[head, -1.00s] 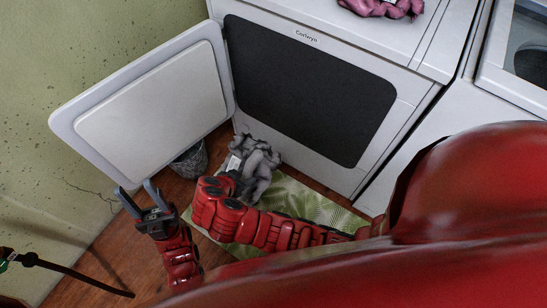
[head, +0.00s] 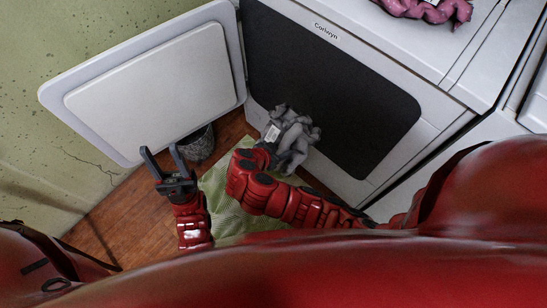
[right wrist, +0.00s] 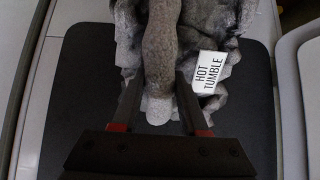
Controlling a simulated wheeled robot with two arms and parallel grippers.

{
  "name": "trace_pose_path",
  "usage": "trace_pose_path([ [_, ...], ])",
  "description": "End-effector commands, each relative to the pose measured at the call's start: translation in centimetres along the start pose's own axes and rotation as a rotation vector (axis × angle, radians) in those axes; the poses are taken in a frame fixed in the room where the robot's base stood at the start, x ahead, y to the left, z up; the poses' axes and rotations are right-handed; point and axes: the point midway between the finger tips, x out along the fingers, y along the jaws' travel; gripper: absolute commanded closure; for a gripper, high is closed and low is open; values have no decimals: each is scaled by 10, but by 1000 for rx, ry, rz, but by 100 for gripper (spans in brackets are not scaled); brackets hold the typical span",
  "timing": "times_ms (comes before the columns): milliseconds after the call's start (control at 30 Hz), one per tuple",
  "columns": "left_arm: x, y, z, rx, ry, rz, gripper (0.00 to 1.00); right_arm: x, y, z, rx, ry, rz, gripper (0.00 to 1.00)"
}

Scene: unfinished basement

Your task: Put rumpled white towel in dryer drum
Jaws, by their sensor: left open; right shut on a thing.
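A rumpled pale grey-white towel (head: 298,140) hangs in my right gripper (head: 268,152), in front of the dryer's dark rounded front area (head: 345,105). In the right wrist view the towel (right wrist: 160,50) bunches between and beyond the fingers, with a white tag reading HOT TUMBLE (right wrist: 207,72). The dryer (head: 385,40) has its white door (head: 150,90) swung open to the left. My left gripper (head: 162,153) is open and empty, below the door's lower edge in the picture. How deep the dark area goes is hard to tell.
A pink cloth (head: 430,10) lies on top of the dryer. A green patterned mat (head: 225,212) lies on the wooden floor (head: 130,215). Another white appliance is at the right.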

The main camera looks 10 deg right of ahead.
Motion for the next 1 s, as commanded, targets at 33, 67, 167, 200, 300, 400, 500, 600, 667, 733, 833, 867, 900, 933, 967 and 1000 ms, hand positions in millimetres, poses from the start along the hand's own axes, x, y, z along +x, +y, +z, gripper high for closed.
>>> trace_pose_path([
  [33,-10,0,2,0,0,0,50,10,0,-4,6,3,0,92],
  [67,-12,1,2,0,0,0,50,14,-1,-6,5,1,0,92],
  [167,-22,1,4,0,0,0,50,25,-1,-18,5,2,-3,92],
  [200,-27,1,5,0,0,0,50,30,-1,-22,6,1,-2,92],
  [300,-38,2,6,0,0,0,50,43,-1,-33,5,1,-1,92],
  [400,-34,2,6,0,0,0,50,50,0,-49,2,2,0,92],
  [500,-34,2,6,0,0,0,50,62,0,-60,3,2,2,92],
  [600,-18,1,3,0,0,0,50,71,1,-75,-1,2,5,92],
  [667,-13,1,2,0,0,0,50,78,0,-81,-1,0,1,92],
  [733,-17,1,3,0,1,0,50,90,0,-86,5,-1,4,92],
  [833,-17,1,3,0,0,0,50,102,-1,-97,6,-2,0,92],
  [867,-17,1,3,0,0,0,50,106,-1,-100,5,-1,-1,92],
  [900,-18,1,3,0,0,0,50,110,-1,-104,6,-2,-1,92],
  [933,-18,1,3,0,0,0,50,114,-1,-108,6,-2,1,92],
  [967,-18,1,3,0,0,0,50,118,-1,-111,5,-1,2,92],
  [1000,-18,1,3,0,0,0,50,123,0,-116,6,-1,1,92],
])
